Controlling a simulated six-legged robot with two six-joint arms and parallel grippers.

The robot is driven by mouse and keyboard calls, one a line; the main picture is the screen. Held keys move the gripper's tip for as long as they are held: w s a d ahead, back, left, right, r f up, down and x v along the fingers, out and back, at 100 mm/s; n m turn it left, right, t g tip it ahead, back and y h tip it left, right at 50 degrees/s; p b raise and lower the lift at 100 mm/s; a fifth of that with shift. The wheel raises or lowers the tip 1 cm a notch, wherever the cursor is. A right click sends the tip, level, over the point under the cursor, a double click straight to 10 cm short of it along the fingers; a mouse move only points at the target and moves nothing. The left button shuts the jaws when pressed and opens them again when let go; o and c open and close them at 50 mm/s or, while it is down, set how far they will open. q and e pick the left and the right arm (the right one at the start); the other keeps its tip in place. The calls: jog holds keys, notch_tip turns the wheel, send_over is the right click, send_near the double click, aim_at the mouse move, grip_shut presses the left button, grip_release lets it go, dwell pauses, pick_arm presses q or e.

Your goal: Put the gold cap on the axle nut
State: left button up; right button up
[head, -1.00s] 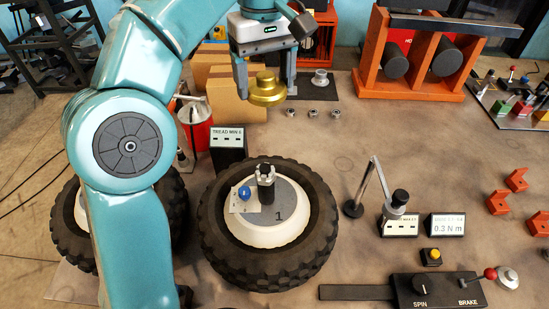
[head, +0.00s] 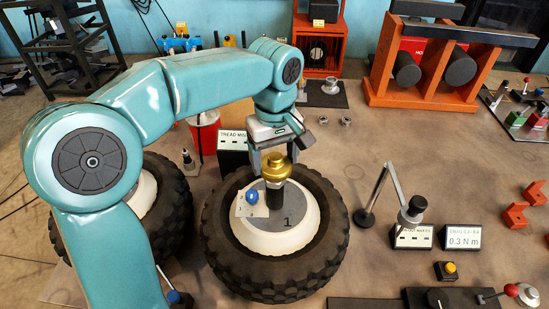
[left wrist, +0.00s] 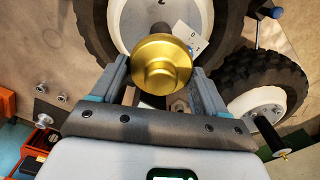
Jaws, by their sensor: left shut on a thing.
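My left gripper (head: 273,166) is shut on the gold cap (head: 276,162), a round stepped piece held flange down. In the head view the cap is over the dark axle nut (head: 274,197) at the middle of the wheel marked 1 (head: 222,238). The cap hides the nut's top, so I cannot tell whether the two touch. My right gripper is not in view.
A blue knob (head: 251,197) and a white tag lie on the hub beside the nut. A second wheel (head: 172,190) is to the left. A black sign (head: 232,150) stands behind. A jointed stand (head: 375,195) and display boxes are to the right, with bare table between.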

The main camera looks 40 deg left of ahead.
pick_arm(q)
jog(key=shift+s+a+f, duration=0.15)
jog(key=shift+f, duration=0.05)
jog(key=shift+d+f, duration=0.1)
jog(key=shift+d, duration=0.1)
jog(key=shift+w+f, duration=0.15)
jog(key=shift+w, duration=0.05)
jog(key=shift+s+a+f+b, duration=0.15)
jog(key=shift+f+b, duration=0.1)
jog(key=shift+b, duration=0.1)
jog(key=shift+f, duration=0.1)
jog(key=o, duration=1.1)
